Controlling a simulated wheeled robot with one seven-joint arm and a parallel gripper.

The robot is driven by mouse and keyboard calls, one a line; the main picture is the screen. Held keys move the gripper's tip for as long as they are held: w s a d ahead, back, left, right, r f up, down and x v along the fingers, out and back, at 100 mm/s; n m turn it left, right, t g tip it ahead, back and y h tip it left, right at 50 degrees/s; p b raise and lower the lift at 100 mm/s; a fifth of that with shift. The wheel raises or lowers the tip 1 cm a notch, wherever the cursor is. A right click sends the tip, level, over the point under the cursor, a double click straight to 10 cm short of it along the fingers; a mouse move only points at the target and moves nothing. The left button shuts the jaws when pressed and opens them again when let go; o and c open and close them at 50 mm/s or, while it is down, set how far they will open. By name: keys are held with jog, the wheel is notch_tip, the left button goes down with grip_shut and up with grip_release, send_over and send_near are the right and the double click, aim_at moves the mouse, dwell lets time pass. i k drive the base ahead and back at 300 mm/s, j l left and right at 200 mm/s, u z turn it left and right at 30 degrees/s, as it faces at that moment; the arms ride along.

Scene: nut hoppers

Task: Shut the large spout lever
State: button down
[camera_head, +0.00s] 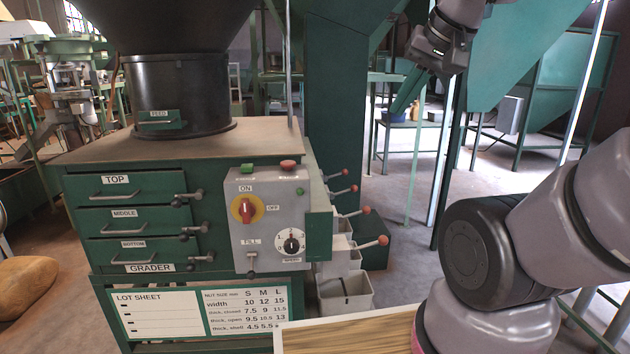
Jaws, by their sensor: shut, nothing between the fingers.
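The green grader cabinet (215,160) stands left of centre. Two more levers, a middle one (342,190) and the farthest one (335,175), stand further back. I see no size label on them, so I cannot tell which is the large one. My gripper (424,66) is at the top right, shut and empty, apart from all the levers. Its fingertips are small and dark.
White bins (345,292) stand below the levers. A control box (268,222) with a red and yellow switch is on the cabinet front. A green column (342,110) rises behind the levers. A wooden-looking surface (345,335) is at the front. Open floor (405,265) lies right of the levers.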

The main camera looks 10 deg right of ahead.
aim_at(345, 171)
jog(key=l+u, duration=0.1)
jog(key=l, duration=0.4)
jog(key=k+l+u, duration=0.1)
jog(key=l, duration=0.4)
jog(key=k+l+u, duration=0.1)
jog(key=l, duration=0.4)
jog(key=l+u, duration=0.1)
jog(key=l, duration=0.35)
jog(key=i+l, duration=0.1)
jog(key=l, duration=0.3)
jog(key=i+l, duration=0.15)
jog(key=l, duration=0.25)
jog(key=i+l+u, duration=0.15)
jog(key=i+l, duration=0.9)
jog(key=i+j, duration=0.2)
jog(key=i, duration=0.35)
